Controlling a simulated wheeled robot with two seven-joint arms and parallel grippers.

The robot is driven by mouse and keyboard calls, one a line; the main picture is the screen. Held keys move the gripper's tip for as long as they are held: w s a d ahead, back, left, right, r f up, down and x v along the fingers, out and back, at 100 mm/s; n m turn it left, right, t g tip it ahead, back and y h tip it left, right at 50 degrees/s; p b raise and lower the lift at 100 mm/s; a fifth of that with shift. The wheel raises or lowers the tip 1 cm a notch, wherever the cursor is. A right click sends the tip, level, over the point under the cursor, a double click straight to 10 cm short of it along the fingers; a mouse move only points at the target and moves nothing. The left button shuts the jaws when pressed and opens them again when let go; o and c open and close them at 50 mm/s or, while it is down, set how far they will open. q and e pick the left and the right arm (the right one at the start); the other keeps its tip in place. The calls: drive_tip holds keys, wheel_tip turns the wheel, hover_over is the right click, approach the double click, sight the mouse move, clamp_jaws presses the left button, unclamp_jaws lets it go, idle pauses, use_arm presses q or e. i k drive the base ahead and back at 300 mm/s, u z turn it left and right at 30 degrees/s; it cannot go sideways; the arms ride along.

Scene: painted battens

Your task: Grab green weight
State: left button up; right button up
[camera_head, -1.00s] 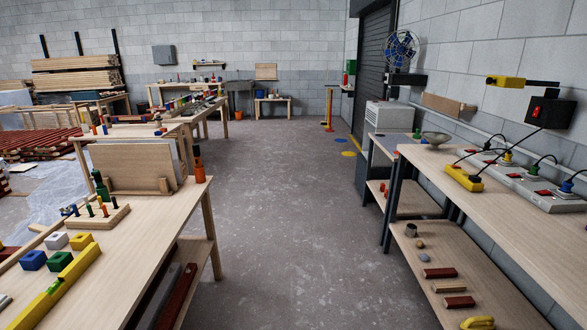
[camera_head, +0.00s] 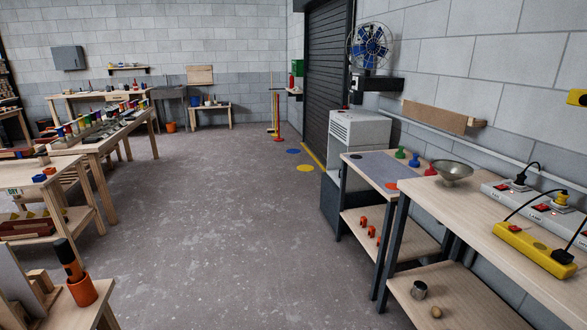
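Small weights stand on the grey top of the small table on the right.
The weights' table (camera_head: 370,172) adjoins a long wooden workbench (camera_head: 470,222) with a yellow power strip (camera_head: 535,249). A white cabinet (camera_head: 358,137) stands behind it. The concrete floor (camera_head: 220,220) in the middle is clear. Benches line the left.

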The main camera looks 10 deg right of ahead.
sight(400, 155)
drive_tip(key=z, duration=0.65)
drive_tip(key=i, duration=1.95)
drive_tip(key=z, duration=0.7)
